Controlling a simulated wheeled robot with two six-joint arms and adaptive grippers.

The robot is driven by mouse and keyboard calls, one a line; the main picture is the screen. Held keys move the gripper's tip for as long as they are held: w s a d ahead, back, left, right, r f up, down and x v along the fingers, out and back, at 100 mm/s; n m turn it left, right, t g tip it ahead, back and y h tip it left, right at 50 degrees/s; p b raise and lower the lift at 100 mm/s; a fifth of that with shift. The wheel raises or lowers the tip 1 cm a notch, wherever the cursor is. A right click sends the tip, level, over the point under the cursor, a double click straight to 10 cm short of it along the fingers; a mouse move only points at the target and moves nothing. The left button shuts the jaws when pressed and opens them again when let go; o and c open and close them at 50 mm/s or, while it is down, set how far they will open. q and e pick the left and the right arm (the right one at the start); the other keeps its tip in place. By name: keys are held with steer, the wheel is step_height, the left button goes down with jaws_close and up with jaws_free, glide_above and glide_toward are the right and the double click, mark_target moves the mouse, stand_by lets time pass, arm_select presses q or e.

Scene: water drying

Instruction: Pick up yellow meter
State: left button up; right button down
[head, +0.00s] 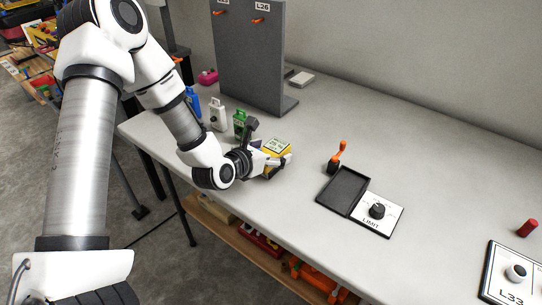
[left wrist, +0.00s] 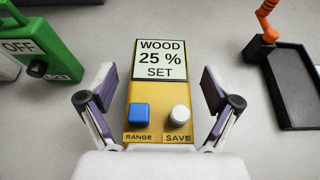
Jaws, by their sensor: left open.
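The yellow meter (head: 278,147) lies on the white table in the head view, partly hidden by my left gripper (head: 277,162). In the left wrist view the yellow meter (left wrist: 157,95) shows a screen reading "WOOD 25 % SET", a blue RANGE button and a white SAVE knob. My left gripper (left wrist: 158,95) is open, with one finger on each side of the meter's lower half. Gaps show between the fingers and the meter's sides. My right gripper is in neither view.
A green device (head: 240,124), a white one (head: 218,114) and a blue one (head: 193,103) stand left of the meter. A grey upright panel (head: 250,60) stands behind. A black tray (head: 343,190) with a LIMIT dial (head: 377,210) lies right. The table between is clear.

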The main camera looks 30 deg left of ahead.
arm_select(q)
steer(key=shift+s+a, duration=0.1)
steer(key=c, duration=1.6)
steer(key=shift+r, duration=0.15)
